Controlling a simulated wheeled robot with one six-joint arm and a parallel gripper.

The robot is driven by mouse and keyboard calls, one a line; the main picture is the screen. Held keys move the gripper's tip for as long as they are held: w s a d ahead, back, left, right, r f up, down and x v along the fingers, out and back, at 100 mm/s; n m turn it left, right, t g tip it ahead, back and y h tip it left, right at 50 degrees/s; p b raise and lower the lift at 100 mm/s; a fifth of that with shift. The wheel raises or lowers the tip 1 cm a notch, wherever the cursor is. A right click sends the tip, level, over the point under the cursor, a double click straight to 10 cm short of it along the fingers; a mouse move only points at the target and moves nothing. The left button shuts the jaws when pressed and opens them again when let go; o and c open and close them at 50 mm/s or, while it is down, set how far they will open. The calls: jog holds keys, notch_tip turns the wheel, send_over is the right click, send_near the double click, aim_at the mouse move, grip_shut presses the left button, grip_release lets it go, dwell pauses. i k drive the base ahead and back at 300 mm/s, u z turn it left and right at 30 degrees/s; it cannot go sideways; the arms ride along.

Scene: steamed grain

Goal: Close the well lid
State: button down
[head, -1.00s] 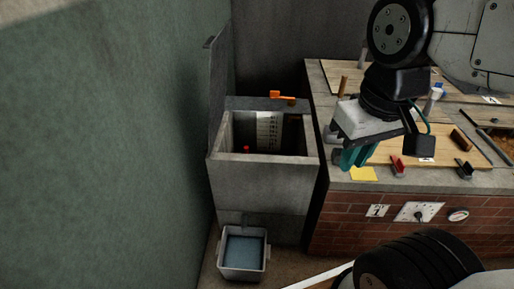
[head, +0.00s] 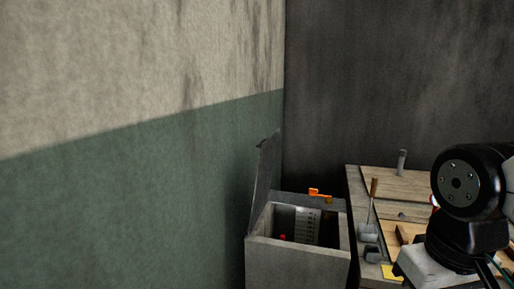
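The well (head: 297,262) is a grey box with an open top, standing in the corner by the left wall. Its lid (head: 263,182) is a thin grey panel raised upright along the well's left side, leaning slightly toward the wall. An orange handle-like part (head: 319,195) shows at the well's back edge. Inside the well I see a pale marked scale (head: 307,225) and a small red thing. My arm is at the lower right, over the counter and apart from the lid. My gripper's fingers are almost wholly below the picture edge, so their state is hidden.
A counter (head: 357,207) with wooden boards (head: 397,183) stands right of the well. A wooden-handled tool (head: 372,205), grey cups and a yellow note (head: 392,272) are on it. The green and beige wall is close on the left. The space above the well is clear.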

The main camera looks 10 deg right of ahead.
aim_at(268, 149)
jog(key=u, duration=0.4)
jog(key=i, duration=1.4)
jog(key=z, duration=0.4)
